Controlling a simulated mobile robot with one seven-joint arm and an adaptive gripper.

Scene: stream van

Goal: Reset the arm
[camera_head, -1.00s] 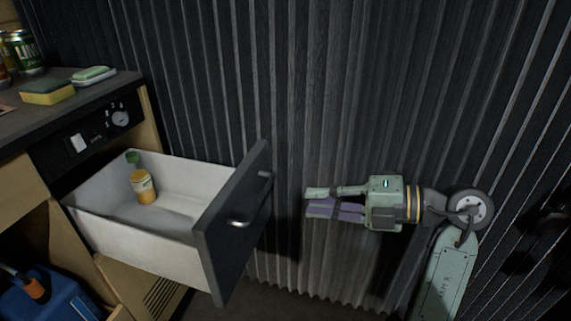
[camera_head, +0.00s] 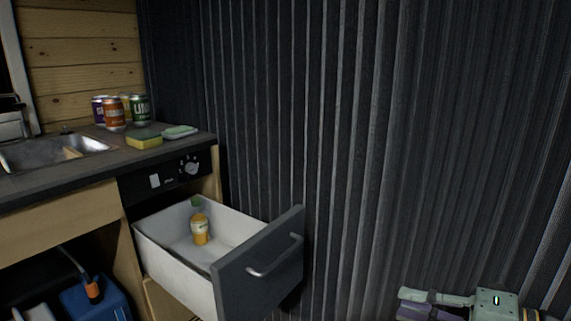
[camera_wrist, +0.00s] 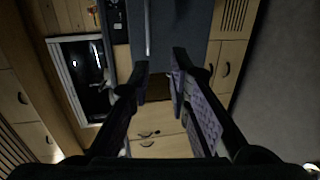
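My gripper (camera_head: 432,304) shows at the bottom right of the head view, pale green with purple finger pads, partly cut off by the frame edge. In the wrist view its two fingers (camera_wrist: 160,80) stand apart with nothing between them. It is well to the right of the open drawer and touches nothing that I can see. The drawer (camera_head: 172,276) is pulled out, with a dark front and a metal handle (camera_head: 275,256). Inside stand a bottle with a yellow-orange label (camera_head: 200,229) and a small green item (camera_head: 196,201) at the back.
The counter holds several cans (camera_head: 115,114), a yellow-green sponge (camera_head: 144,140), a soap dish (camera_head: 180,132) and a sink (camera_head: 50,152). A blue container (camera_head: 92,303) sits in the open space below. A dark corrugated wall (camera_head: 350,130) closes the back.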

